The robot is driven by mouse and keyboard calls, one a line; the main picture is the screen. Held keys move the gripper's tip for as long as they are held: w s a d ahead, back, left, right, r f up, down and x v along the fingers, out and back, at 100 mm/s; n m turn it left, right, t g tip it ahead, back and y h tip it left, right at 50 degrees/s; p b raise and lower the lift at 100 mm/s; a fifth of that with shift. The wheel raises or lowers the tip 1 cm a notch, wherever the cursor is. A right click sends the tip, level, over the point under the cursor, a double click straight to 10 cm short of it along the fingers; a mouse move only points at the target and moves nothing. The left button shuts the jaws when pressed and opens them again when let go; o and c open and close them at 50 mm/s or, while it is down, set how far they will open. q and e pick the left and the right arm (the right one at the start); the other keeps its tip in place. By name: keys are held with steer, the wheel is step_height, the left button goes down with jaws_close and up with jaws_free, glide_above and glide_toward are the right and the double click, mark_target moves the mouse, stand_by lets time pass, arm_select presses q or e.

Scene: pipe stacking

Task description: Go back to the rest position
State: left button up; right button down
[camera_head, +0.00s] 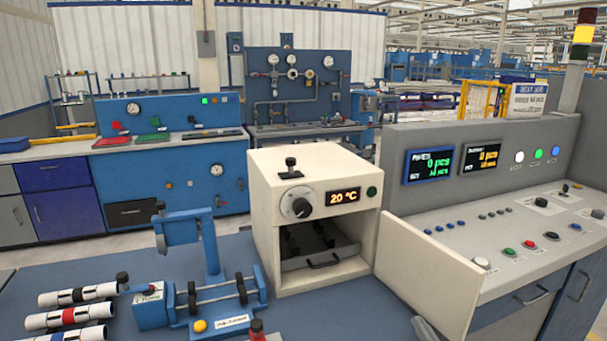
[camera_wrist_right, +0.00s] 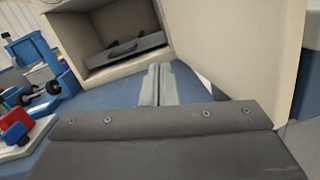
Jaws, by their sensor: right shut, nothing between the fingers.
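My right gripper shows at the bottom edge of the head view (camera_head: 424,329), low in front of the oven's open door. In the right wrist view its two grey fingers (camera_wrist_right: 157,84) are together with nothing between them, pointing toward the oven. My left gripper is in neither view.
The cream oven (camera_head: 312,165) reads 20 °C and stands open, a dark tray (camera_head: 320,245) inside. Its door (camera_head: 428,275) swings out to the right beside my right gripper. A blue fixture with rollers (camera_head: 215,298) stands left. A control console (camera_head: 520,245) is at right.

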steer(key=s+d+f+m+g+h, duration=0.1)
steer(key=s+d+m+g+h, duration=0.1)
steer(key=s+d+m+h, duration=0.75)
steer(key=s+d+f+m+g+h, duration=0.1)
steer(key=s+d+m+g+h, duration=0.3)
steer(key=m, duration=1.1)
steer(key=s+a+f+m+g+y, duration=0.3)
steer(key=s+m, duration=0.1)
steer(key=s, duration=0.4)
steer(key=s+a+f+m+g+y, duration=0.2)
steer(key=s+a+f+m+g, duration=0.15)
steer(key=s, duration=0.45)
steer(key=s+a+f+m+g+y, duration=0.3)
steer(key=s+m, duration=0.2)
steer(key=s, duration=0.3)
step_height(320, 180, down, 25)
steer(key=d, duration=0.2)
steer(key=s+a+f+g, duration=0.1)
steer(key=s+f+g, duration=0.1)
steer(key=s+f, duration=1.2)
steer(key=shift+s+a+f+n+p, duration=0.25)
steer(key=shift+s+n+p, duration=0.05)
steer(key=shift+s+p, duration=0.05)
